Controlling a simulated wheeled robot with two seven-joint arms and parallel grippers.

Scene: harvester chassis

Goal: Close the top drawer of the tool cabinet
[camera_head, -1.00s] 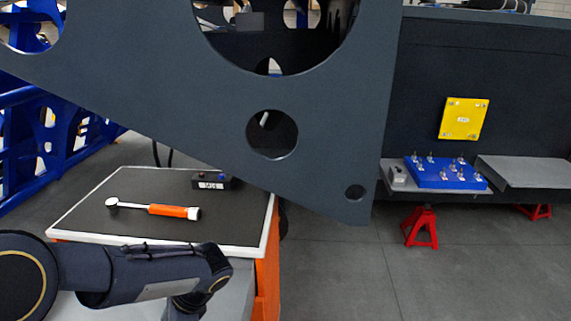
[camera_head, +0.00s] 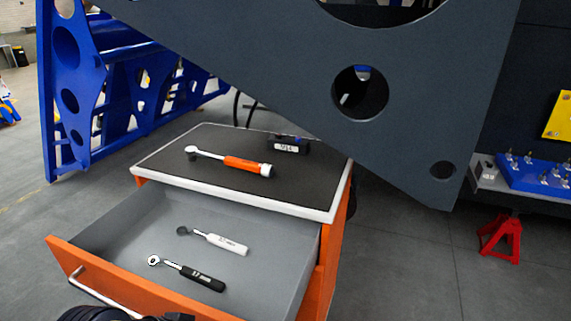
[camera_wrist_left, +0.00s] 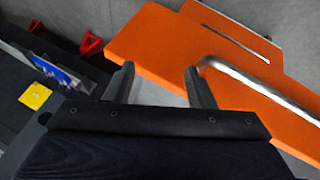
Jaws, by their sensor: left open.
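The orange tool cabinet (camera_head: 340,245) stands left of centre in the head view with its top drawer (camera_head: 210,215) pulled open. The drawer has an orange front (camera_head: 120,290) with a silver bar handle (camera_head: 95,292). Inside lie a white-handled ratchet (camera_head: 225,243) and a black-handled one (camera_head: 200,278). In the left wrist view my left gripper (camera_wrist_left: 160,80) is open and empty. Its fingers are close to the orange drawer front (camera_wrist_left: 165,45), near one end of the handle (camera_wrist_left: 250,85); contact cannot be told. Only a dark piece of my arm shows at the head view's bottom edge. My right gripper is not in view.
An orange torque wrench (camera_head: 240,164) and a small black box (camera_head: 288,145) lie on the cabinet top. A large dark plate (camera_head: 300,60) hangs above and behind it. A blue frame (camera_head: 80,90) is at the left, a red stand (camera_head: 498,238) at the right.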

